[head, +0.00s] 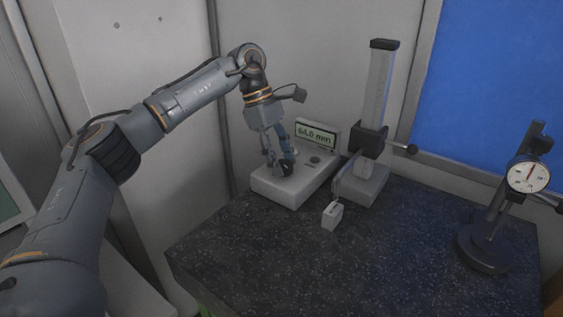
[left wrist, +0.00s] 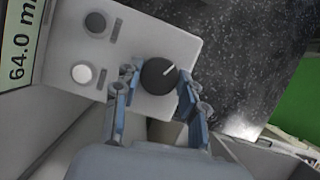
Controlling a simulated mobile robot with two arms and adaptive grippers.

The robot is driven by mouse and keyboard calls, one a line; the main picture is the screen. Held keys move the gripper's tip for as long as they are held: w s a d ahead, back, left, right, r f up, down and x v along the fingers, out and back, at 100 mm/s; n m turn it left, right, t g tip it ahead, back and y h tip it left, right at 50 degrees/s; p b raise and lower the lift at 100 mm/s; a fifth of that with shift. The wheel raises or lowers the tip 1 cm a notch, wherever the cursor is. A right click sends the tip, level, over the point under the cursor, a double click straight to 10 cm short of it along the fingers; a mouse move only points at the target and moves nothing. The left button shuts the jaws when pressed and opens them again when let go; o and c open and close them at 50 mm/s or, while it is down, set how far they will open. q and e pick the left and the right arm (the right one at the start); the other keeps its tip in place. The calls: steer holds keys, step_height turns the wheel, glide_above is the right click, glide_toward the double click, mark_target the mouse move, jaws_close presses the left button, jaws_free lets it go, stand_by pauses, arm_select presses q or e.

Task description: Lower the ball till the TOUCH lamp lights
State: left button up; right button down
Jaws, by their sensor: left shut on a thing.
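A grey control box (head: 262,188) with a display (head: 315,135) reading 64.0 mm sits at the table's back left. My left gripper (head: 284,168) points down at it and is shut on a black knob (left wrist: 159,76) with a white pointer line. A dark round part (left wrist: 95,22) and a pale round part (left wrist: 82,74) sit on the same panel. No lettering is legible, so I cannot tell which is the TOUCH lamp. A height gauge (head: 380,85) stands right of the box, its dark carriage (head: 368,140) low on the column. The ball is too small to make out.
A small pale block (head: 332,215) stands on the dark speckled table (head: 400,240) in front of the gauge. A dial indicator on a stand (head: 528,175) is at the right. The table's middle and front are clear.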

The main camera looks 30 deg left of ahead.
arm_select(q)
steer(key=n+t+b, duration=0.1)
steer(key=n+b, duration=0.1)
steer(key=n, duration=0.1)
steer(key=shift+s+f+n, duration=0.1)
steer(key=shift+f+n, duration=0.05)
steer(key=shift+n, duration=0.25)
steer(key=n+t+y+b, duration=0.1)
steer(key=n+t+b, duration=0.1)
steer(key=n, duration=0.2)
steer(key=shift+s+n, duration=0.1)
steer(key=shift+n, duration=0.2)
steer(key=n+t+y+b, duration=0.1)
steer(key=n, duration=0.3)
steer(key=shift+d, duration=0.15)
steer(key=n+y, duration=0.1)
steer(key=n, duration=0.1)
steer(key=n+y+b, duration=0.1)
steer(key=n, duration=0.1)
steer(key=shift+s+t, duration=0.1)
steer(key=shift+t, duration=0.2)
steer(key=shift+n, duration=0.4)
steer(key=o, duration=1.1)
steer(key=shift+o, duration=0.2)
steer(key=v, duration=1.2)
